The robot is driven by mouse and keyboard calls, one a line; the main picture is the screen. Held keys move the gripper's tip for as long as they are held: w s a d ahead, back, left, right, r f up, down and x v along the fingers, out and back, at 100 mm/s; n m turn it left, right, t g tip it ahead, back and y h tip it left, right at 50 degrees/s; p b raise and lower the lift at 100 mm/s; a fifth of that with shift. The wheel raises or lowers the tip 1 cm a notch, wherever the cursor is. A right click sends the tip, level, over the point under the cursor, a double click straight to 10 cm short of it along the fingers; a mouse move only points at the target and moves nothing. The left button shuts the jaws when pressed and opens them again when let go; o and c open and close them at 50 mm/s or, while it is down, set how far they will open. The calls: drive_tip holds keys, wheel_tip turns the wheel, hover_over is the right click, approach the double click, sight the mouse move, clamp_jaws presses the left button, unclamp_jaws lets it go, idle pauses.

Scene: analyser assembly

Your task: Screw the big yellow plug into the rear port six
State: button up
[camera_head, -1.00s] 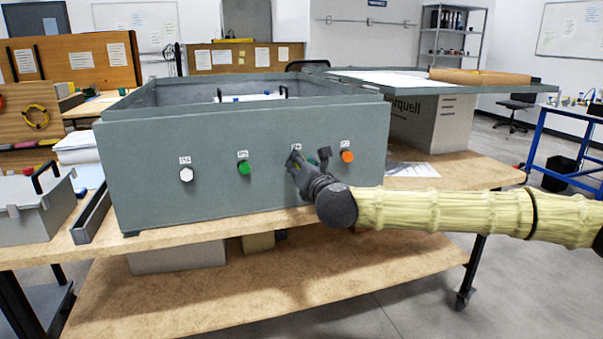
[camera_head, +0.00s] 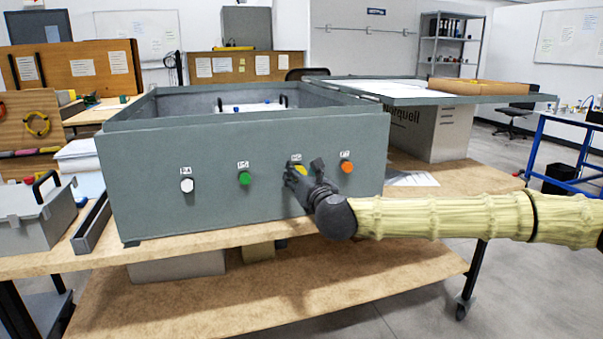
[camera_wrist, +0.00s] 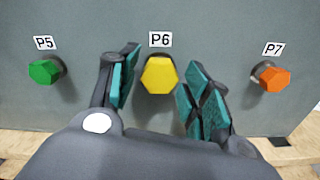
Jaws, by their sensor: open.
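The big yellow plug (camera_wrist: 159,75) sits at the port labelled P6 (camera_wrist: 160,40) on the grey analyser panel (camera_wrist: 210,20). It also shows in the head view (camera_head: 300,170), partly covered by my gripper (camera_head: 303,172). In the wrist view my gripper (camera_wrist: 160,90) is open, with one teal-padded finger on each side of the plug. A gap shows between each finger and the plug. How deep the plug sits in the port cannot be seen.
A green plug (camera_wrist: 45,72) sits at P5 to the left and an orange plug (camera_wrist: 271,77) at P7 to the right. A white plug (camera_head: 187,186) sits further left. The analyser stands on a wooden bench (camera_head: 330,223); its lid (camera_head: 480,98) extends to the right.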

drive_tip(key=n+p, duration=0.8)
drive_tip(key=n, duration=1.3)
drive_tip(key=shift+a, duration=0.1)
clamp_jaws()
drive_tip(key=shift+f, duration=0.1)
drive_tip(key=shift+b, duration=0.35)
